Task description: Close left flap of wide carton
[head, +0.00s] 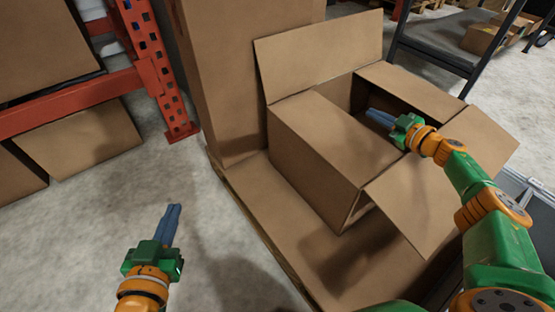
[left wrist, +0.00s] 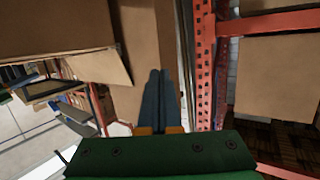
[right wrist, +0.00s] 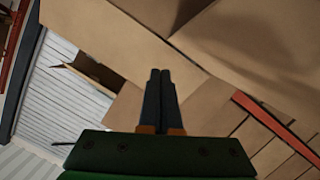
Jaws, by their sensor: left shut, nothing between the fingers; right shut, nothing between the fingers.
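The wide carton (head: 305,155) sits open-topped on a cardboard-covered pallet. Its left flap (head: 338,132) lies folded inward, about level, over the left part of the opening. The far flap (head: 318,55) stands up, leaning outward. The right-back flap (head: 410,88) and the near-right flap (head: 415,210) spread outward. My right gripper (head: 372,115) is shut and empty, its fingers over the opening by the left flap's inner edge; I cannot tell whether they touch it. My left gripper (head: 173,208) is shut and empty, over the floor left of the pallet. Its shut fingers also show in the left wrist view (left wrist: 160,75).
A tall carton (head: 245,70) stands behind the wide one. An orange rack upright (head: 155,70) and shelved boxes (head: 80,140) are at the left. A dark cart (head: 450,40) is at the back right. Bare floor (head: 90,230) lies around my left gripper.

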